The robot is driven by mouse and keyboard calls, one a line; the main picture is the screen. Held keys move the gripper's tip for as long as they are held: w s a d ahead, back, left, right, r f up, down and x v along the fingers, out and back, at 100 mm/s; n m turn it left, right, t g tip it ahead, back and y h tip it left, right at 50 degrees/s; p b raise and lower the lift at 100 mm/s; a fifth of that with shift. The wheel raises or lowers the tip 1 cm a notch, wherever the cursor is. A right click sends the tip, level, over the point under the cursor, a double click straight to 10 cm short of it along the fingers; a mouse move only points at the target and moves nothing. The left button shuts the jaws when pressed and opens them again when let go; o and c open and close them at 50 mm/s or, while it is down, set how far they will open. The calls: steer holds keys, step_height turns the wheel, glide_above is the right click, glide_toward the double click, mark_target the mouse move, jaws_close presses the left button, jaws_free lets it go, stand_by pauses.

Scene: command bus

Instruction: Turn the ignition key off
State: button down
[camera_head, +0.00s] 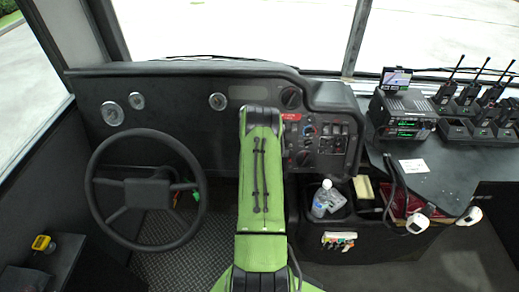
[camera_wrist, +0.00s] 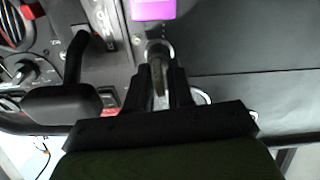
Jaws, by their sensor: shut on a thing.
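In the wrist view my gripper (camera_wrist: 161,84) has its two dark fingers closed on a metallic key (camera_wrist: 158,70). The key stands upright in the picture, and its far end meets a round metal lock (camera_wrist: 158,46) on the dark panel. Part of the key is hidden between the fingers. In the head view my green arm reaches forward to the dashboard (camera_head: 180,95), and it hides the gripper, the key and the lock.
A purple block (camera_wrist: 153,9) sits just beyond the lock. A black lever (camera_wrist: 70,95) is left of my gripper. The steering wheel (camera_head: 97,165) is left of my arm; a bottle (camera_head: 321,199) and radios (camera_head: 405,110) are to the right.

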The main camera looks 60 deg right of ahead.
steer(key=n+b, duration=0.2)
steer(key=n, duration=0.1)
steer(key=shift+w+n, duration=0.15)
steer(key=shift+n, duration=1.35)
steer(key=c, duration=1.2)
jaws_free()
steer(key=shift+c, duration=0.2)
steer(key=shift+b, duration=0.3)
